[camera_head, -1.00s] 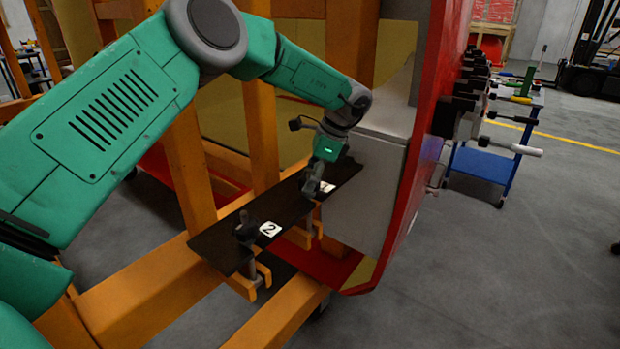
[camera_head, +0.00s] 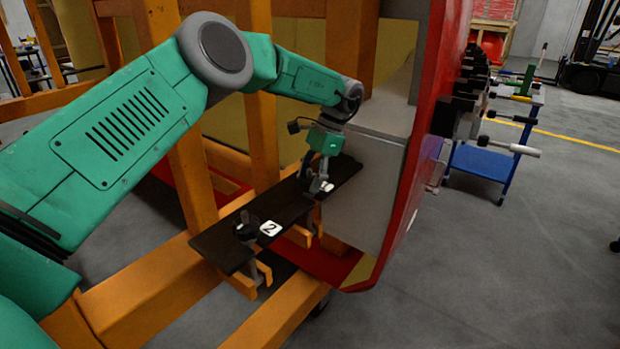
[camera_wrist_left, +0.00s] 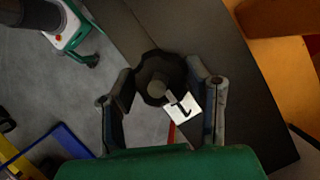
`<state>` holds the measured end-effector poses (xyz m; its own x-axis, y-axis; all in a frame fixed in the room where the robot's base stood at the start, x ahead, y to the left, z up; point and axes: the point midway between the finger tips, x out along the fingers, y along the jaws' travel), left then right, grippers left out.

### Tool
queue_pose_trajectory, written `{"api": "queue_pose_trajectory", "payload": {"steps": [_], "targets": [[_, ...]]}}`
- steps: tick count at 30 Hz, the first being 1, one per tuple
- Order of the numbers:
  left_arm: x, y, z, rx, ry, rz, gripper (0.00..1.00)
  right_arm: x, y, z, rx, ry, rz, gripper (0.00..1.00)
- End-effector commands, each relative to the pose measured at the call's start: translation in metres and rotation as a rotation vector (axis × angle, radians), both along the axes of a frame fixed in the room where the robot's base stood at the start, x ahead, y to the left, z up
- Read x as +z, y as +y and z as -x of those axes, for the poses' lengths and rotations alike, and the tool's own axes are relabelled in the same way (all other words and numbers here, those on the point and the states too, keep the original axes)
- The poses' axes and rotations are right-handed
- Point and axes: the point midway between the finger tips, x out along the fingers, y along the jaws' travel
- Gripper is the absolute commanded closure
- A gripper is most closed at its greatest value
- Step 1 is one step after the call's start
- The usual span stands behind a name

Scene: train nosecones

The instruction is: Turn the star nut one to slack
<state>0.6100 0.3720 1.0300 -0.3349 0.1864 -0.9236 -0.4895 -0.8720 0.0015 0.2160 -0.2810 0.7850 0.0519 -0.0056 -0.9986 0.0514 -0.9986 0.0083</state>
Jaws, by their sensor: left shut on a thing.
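Star nut one is a dark, lobed knob (camera_wrist_left: 158,78) on the black plate, beside a white label (camera_wrist_left: 182,108) marked 1, in the left wrist view. My left gripper (camera_wrist_left: 165,88) is shut on it, with one finger on each side. In the head view my left gripper (camera_head: 316,185) points down at the far end of the black plate (camera_head: 228,256) and hides most of this nut. A second dark star nut (camera_head: 247,227) stands nearer on the plate beside a white label marked 2 (camera_head: 270,229). My right gripper is out of view.
The plate is clamped on an orange frame (camera_head: 160,290). A grey block (camera_head: 365,190) and the red nosecone rim (camera_head: 415,170) stand close to the right of my gripper. A blue trolley (camera_head: 485,162) with tools is farther right.

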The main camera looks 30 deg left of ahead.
Motion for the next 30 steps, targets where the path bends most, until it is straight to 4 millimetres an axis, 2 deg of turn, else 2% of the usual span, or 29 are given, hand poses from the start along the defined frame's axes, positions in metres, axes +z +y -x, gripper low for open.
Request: {"api": "queue_pose_trajectory", "payload": {"steps": [8, 9, 10, 11, 22, 30], "targets": [[0.001, 0.000, -0.003, 0.001, -0.012, 0.000, 0.85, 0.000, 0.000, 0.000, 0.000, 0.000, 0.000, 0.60], [0.002, 0.000, -0.003, 0.001, -0.012, 0.000, 0.50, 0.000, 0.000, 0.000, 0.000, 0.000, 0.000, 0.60], [0.002, 0.000, -0.002, 0.001, -0.011, -0.001, 0.39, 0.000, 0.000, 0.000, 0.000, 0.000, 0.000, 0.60], [0.002, 0.000, -0.002, 0.001, -0.011, -0.001, 0.35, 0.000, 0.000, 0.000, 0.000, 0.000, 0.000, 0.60], [0.006, -0.001, -0.002, 0.000, -0.008, 0.000, 0.35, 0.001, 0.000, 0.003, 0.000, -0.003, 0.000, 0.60], [0.043, -0.009, -0.019, -0.001, -0.007, -0.001, 0.35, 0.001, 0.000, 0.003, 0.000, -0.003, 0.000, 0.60]]}}
